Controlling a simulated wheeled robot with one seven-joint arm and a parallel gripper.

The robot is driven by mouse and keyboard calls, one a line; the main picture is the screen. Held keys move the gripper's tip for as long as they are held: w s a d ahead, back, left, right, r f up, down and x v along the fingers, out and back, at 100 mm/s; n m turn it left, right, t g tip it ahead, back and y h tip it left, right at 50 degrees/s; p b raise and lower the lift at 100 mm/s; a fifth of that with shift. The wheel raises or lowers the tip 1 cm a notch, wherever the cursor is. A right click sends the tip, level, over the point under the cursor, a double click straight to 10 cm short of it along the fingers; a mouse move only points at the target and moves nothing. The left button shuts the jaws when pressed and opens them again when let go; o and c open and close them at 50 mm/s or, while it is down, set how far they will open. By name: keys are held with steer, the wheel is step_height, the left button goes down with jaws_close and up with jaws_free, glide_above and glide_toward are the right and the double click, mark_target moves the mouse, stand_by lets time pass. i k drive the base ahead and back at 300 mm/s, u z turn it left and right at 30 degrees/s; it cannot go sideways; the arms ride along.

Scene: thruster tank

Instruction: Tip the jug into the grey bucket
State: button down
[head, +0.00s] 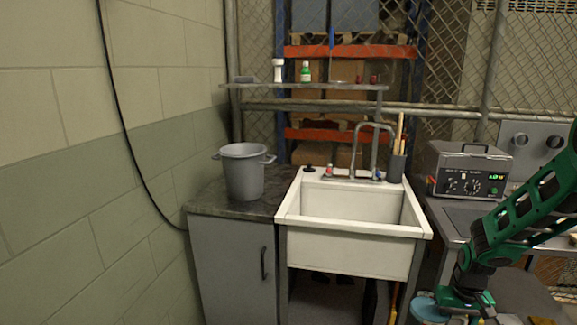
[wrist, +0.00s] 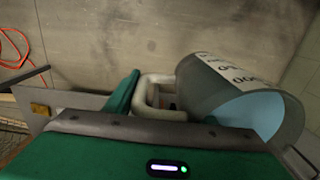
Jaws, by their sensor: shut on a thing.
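The grey bucket (head: 244,172) stands upright on the dark counter left of the sink, its rim open and handles at both sides. The jug (head: 428,308) shows at the bottom of the head view, partly cut off, as a pale blue round top. In the wrist view the jug (wrist: 228,82) is a translucent vessel with a marked white strip, a pale handle (wrist: 150,92) and light blue liquid inside. My gripper (head: 465,300) is shut on the jug's handle, well right of and nearer than the bucket. It also shows in the wrist view (wrist: 165,108).
A white sink (head: 352,245) with a tall faucet (head: 374,145) lies between jug and bucket. A shelf (head: 305,87) with small bottles hangs above. A metal box with dials (head: 467,172) stands on the right bench. A block wall bounds the left side.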

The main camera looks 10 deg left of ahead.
mark_target(243, 163)
steer(key=k, duration=0.7)
steer(key=u, duration=0.4)
steer(key=i, duration=0.8)
steer(key=u, duration=0.75)
steer(key=i, duration=0.75)
